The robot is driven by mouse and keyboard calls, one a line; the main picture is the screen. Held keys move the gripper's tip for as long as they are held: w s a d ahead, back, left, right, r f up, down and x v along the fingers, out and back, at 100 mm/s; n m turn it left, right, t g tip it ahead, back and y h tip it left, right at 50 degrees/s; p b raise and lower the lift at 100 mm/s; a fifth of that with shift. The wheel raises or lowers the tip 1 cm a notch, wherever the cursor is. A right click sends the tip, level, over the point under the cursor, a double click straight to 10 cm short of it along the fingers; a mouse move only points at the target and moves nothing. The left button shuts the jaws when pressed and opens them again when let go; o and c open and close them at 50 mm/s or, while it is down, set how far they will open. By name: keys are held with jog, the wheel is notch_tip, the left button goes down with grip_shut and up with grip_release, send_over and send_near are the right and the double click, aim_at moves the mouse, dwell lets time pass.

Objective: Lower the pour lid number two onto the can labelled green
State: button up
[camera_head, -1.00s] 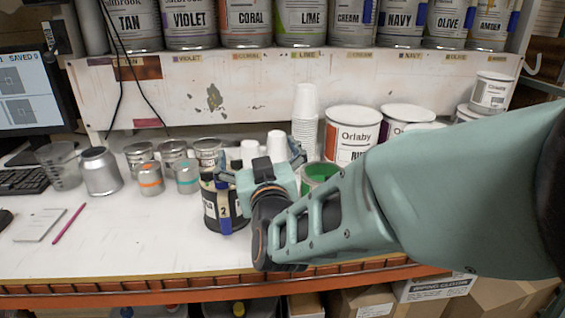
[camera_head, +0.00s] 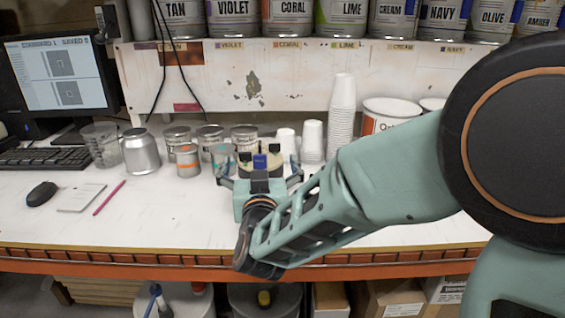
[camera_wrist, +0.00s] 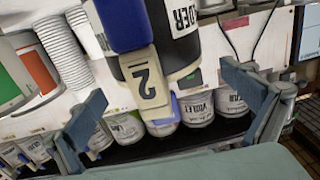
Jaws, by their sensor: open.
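Pour lid number two (camera_head: 262,161) has a blue handle and a pale tag marked 2. It sits on a black body whose white label ends in "DER". My gripper (camera_head: 261,178) is open in front of it and partly hides it. In the wrist view the tag of the lid (camera_wrist: 149,84) shows between and beyond the spread fingers of my gripper (camera_wrist: 163,92), apart from them.
Stacked white cups (camera_head: 341,120) and a white tub (camera_head: 392,108) stand right of the lid. A shelf of colorant cans (camera_head: 288,18) is above.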

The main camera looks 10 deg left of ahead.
jog(key=shift+x, duration=1.05)
jog(key=c, duration=1.2)
jog(key=shift+c, duration=0.2)
jog(key=shift+r, duration=0.1)
jog(key=shift+r, duration=0.45)
jog(key=shift+a+r+p, duration=0.1)
jog(key=shift+r+p, duration=0.1)
jog(key=shift+p, duration=0.2)
